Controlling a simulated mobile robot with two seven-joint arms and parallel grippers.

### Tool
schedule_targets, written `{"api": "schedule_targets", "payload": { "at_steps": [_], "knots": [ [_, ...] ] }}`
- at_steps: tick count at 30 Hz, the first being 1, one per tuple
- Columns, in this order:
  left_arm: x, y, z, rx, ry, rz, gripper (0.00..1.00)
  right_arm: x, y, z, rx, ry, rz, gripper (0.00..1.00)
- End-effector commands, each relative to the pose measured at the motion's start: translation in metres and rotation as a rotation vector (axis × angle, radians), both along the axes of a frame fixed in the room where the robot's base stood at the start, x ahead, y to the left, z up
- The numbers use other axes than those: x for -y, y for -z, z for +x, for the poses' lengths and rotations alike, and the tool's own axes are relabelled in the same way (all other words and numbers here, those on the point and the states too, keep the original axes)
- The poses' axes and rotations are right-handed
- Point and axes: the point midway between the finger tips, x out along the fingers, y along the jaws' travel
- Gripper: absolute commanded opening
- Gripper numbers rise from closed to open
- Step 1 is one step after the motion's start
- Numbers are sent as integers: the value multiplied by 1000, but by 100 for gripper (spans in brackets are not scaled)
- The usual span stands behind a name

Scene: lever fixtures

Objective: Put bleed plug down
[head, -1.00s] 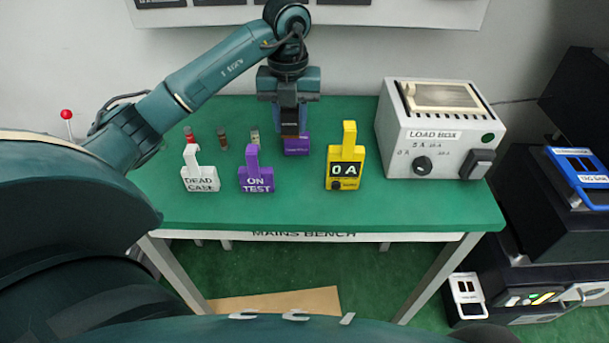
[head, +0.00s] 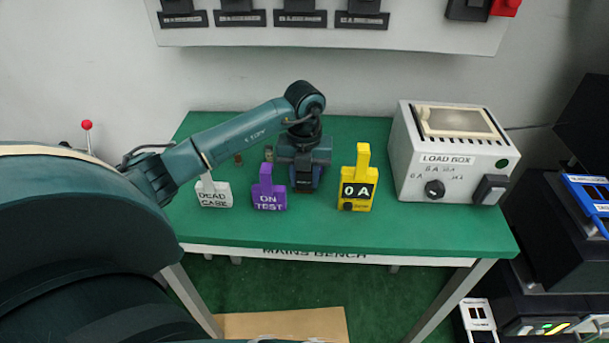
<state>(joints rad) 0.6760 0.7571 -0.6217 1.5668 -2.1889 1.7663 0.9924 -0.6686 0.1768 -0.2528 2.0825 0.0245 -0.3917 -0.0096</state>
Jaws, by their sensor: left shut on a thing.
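My left gripper (head: 304,181) points down over the green bench (head: 430,230), between the purple ON TEST tag (head: 268,194) and the yellow 0 A tag (head: 358,183). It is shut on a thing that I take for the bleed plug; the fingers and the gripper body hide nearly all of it. I cannot tell whether it touches the bench top. My right gripper is not in view.
The white DEAD CASE tag (head: 214,194) stands left of the purple tag. A small brown peg (head: 238,159) is behind them. The grey load box (head: 449,155) fills the bench's right end. The front strip of the bench is clear.

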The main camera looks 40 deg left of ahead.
Motion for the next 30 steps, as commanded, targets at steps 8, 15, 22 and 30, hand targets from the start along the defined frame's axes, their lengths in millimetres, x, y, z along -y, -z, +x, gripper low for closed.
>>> {"api": "schedule_targets", "payload": {
  "at_steps": [8, 15, 22, 30],
  "knots": [
    [0, 3, 0, 0, 0, 0, 42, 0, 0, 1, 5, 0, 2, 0],
    [0, 3, 0, 0, 0, 0, 54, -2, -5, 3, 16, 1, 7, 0],
    [0, -3, 0, 0, 0, 0, 54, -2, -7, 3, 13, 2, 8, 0],
    [-1, -51, 1, 6, 1, 1, 54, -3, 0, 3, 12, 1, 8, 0]
  ]
}}
